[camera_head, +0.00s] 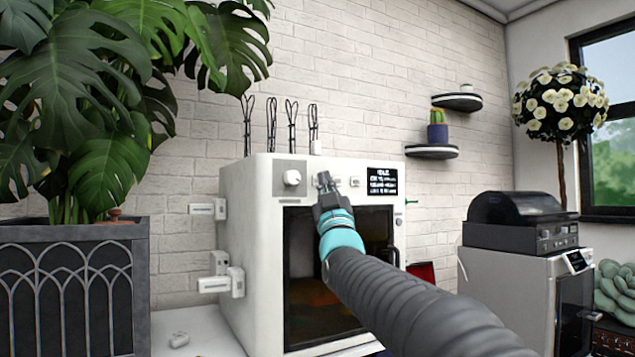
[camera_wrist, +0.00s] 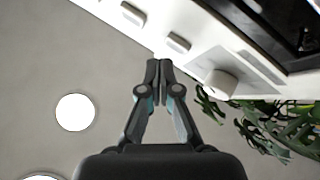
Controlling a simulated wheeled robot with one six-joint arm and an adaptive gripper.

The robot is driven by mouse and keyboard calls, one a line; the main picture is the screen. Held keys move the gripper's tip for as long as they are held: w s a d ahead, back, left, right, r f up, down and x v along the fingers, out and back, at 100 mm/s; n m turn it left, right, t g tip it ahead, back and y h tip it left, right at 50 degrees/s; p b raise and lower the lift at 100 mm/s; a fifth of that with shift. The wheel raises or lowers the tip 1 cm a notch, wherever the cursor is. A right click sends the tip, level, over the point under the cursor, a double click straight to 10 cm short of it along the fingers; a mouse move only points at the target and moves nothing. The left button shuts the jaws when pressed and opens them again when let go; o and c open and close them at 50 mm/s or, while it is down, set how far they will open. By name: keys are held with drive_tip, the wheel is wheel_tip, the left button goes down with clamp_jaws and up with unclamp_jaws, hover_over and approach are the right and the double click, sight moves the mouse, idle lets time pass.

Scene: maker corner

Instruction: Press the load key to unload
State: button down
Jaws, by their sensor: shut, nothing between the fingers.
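A white printer-like machine (camera_head: 250,215) has a dark-windowed front. Its top strip holds a round knob (camera_head: 292,178), a small key (camera_head: 355,182) and a black display (camera_head: 382,181) with white text too small to read. My gripper (camera_head: 325,179) is shut and empty, in front of the strip between knob and display, hiding part of it. In the wrist view, my gripper (camera_wrist: 158,63) has its fingertips near a white key (camera_wrist: 179,42), which sits beside the knob (camera_wrist: 218,82); a gap seems to show. A second key (camera_wrist: 133,14) is farther left. I cannot tell which is the load key.
A large potted plant in a dark planter (camera_head: 72,275) stands at the left. White blocks (camera_head: 222,284) jut from the machine's left side. A grey cabinet (camera_head: 505,290) with a black appliance (camera_head: 520,222) stands at the right. Wall shelves (camera_head: 432,152) hang behind.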

drive_tip(key=shift+w+a, duration=0.1)
drive_tip(key=shift+w, duration=0.05)
drive_tip(key=shift+w+a, duration=0.15)
drive_tip(key=shift+w, duration=0.1)
drive_tip(key=shift+w+a, duration=0.2)
drive_tip(key=shift+w, duration=0.1)
idle(1.0)
drive_tip(key=shift+s+d, duration=0.1)
drive_tip(key=shift+s, duration=0.05)
drive_tip(key=shift+s+d+b, duration=0.35)
drive_tip(key=shift+s+b, duration=0.15)
drive_tip(key=shift+b, duration=0.25)
drive_tip(key=shift+s+d+b, duration=0.7)
drive_tip(key=shift+s+b, duration=0.35)
drive_tip(key=shift+s+d+b, duration=0.7)
drive_tip(key=shift+s+b, duration=0.3)
drive_tip(key=shift+s, duration=0.05)
drive_tip(key=shift+w, duration=0.1)
